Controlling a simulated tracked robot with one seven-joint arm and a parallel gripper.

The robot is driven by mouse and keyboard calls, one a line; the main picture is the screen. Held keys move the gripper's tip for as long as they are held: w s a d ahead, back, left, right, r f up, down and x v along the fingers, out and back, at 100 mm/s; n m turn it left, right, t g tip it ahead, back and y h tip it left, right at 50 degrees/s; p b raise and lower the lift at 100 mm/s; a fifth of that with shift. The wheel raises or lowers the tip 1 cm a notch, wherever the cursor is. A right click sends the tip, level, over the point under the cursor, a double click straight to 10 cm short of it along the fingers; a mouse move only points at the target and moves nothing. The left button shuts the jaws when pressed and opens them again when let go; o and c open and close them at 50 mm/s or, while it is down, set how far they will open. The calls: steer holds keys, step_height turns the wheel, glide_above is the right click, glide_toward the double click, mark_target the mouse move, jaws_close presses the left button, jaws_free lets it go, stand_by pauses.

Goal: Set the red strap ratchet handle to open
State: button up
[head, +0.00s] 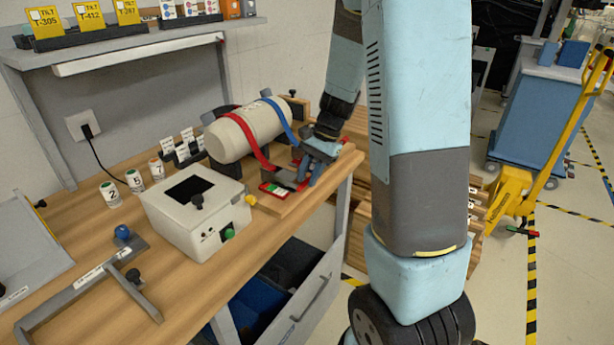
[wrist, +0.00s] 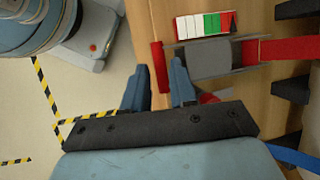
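The red strap (head: 257,145) runs over a cream cylinder (head: 246,130) and down to its ratchet (head: 284,177) on a wooden board. In the wrist view the grey ratchet body (wrist: 208,60) has the red strap (wrist: 285,49) entering from the right and a red handle bar (wrist: 158,67) at its left end. My gripper (head: 313,168) is beside the ratchet. In the wrist view my gripper (wrist: 160,72) is open, with a finger on each side of the red bar's lower part. Whether they touch it I cannot tell. A white, green and red label (wrist: 205,24) lies beside the ratchet.
A blue strap (head: 281,120) crosses the cylinder's far end. A white box (head: 194,218) with a dark screen stands on the bench left of the board. The bench edge is close to the ratchet, with open floor beyond it. A shelf (head: 130,50) hangs above.

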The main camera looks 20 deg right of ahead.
steer(key=shift+a+f, duration=0.1)
steer(key=shift+f, duration=0.1)
steer(key=shift+c, duration=0.3)
jaws_close()
